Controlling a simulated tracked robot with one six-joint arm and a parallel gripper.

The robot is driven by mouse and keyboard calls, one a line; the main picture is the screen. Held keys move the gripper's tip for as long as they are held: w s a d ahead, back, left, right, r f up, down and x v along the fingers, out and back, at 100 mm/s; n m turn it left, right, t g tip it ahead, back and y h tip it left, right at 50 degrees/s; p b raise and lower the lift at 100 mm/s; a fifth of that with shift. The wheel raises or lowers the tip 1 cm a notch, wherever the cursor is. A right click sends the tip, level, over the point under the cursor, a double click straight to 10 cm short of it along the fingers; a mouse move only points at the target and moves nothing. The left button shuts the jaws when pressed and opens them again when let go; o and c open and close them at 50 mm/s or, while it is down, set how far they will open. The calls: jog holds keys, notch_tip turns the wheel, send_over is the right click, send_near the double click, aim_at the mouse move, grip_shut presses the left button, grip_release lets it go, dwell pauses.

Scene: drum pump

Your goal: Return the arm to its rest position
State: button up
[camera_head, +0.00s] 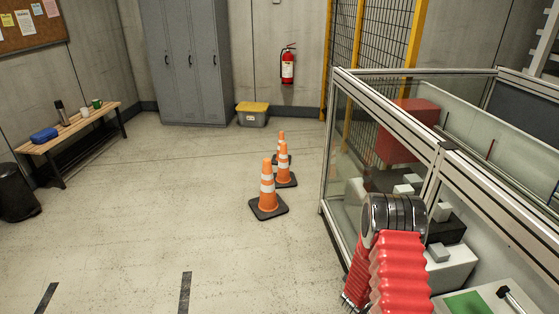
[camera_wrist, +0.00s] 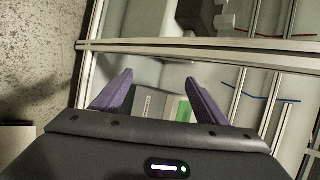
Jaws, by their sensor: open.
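My gripper (camera_wrist: 156,97) shows in the wrist view as two purple fingers set apart, with nothing between them. It is open and empty, in front of the framed glass enclosure. Past the fingertips run a metal frame bar and, behind it, grey and green parts. In the head view my arm, with red ribbed sleeves and a dark ringed joint, stands at the lower right against the enclosure. My gripper itself cannot be made out there.
The glass enclosure (camera_head: 438,160) with metal frame fills the right side. Orange cones (camera_head: 267,188) stand left of it. A bench (camera_head: 83,125), grey lockers (camera_head: 188,65), a yellow-lidded box (camera_head: 252,114) and a fire extinguisher (camera_head: 288,66) line the walls.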

jog(key=w+a+r+n+t+y, duration=0.1)
jog(key=w+a+r+n+y, duration=0.1)
jog(key=a+r+n, duration=0.45)
jog(key=w+a+r+n+t+y, duration=0.1)
jog(key=w+a+r+y, duration=0.15)
jog(key=r, duration=0.75)
jog(key=w+a+r+n+y, duration=0.25)
jog(key=a+r, duration=0.25)
jog(key=r, duration=0.3)
jog(key=s+a+r+n+y, duration=0.1)
jog(key=s+a+r+n, duration=0.3)
jog(key=r, duration=0.2)
jog(key=s+a+r+n+y, duration=0.1)
jog(key=s+a+r+n, duration=0.35)
jog(key=r, duration=0.25)
jog(key=s+r+n+g, duration=0.1)
jog(key=s+r+n, duration=0.2)
jog(key=s, duration=0.5)
jog(key=s+a+r+n, duration=0.1)
jog(key=s+r+n, duration=0.2)
jog(key=s, duration=0.6)
jog(key=s+a+r+n+g, duration=0.1)
jog(key=s+r+n, duration=0.2)
jog(key=s+n, duration=0.4)
jog(key=shift+s+g, duration=0.3)
jog(key=shift+s, duration=0.9)
